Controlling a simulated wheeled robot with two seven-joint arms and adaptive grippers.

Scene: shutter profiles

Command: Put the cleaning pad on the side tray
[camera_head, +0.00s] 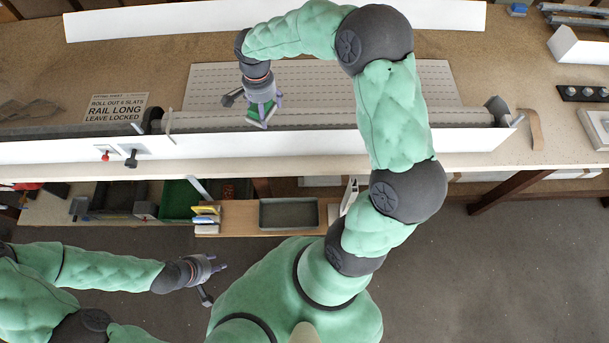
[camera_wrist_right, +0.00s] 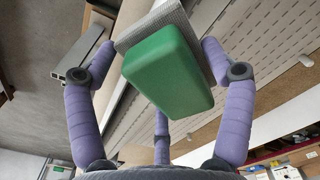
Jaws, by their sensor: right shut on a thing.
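The cleaning pad is a green block with a grey layer, seen in the right wrist view (camera_wrist_right: 170,68) and small in the head view (camera_head: 258,112). My right gripper (camera_head: 262,104) is shut on it and holds it over the slatted shutter near the bench's front rail; whether the pad touches the slats cannot be told. My left gripper (camera_head: 212,280) is open and empty, low at the left, in front of the bench. A shallow grey tray (camera_head: 289,214), apparently the side tray, sits empty on a wooden board below the bench's front edge.
Yellow, white and blue items (camera_head: 206,216) stand left of the tray. A green bin (camera_head: 180,200) is farther left. A printed sign (camera_head: 117,107) lies on the bench. A white rail (camera_head: 60,150) with a red knob runs along the front. Floor at the right is clear.

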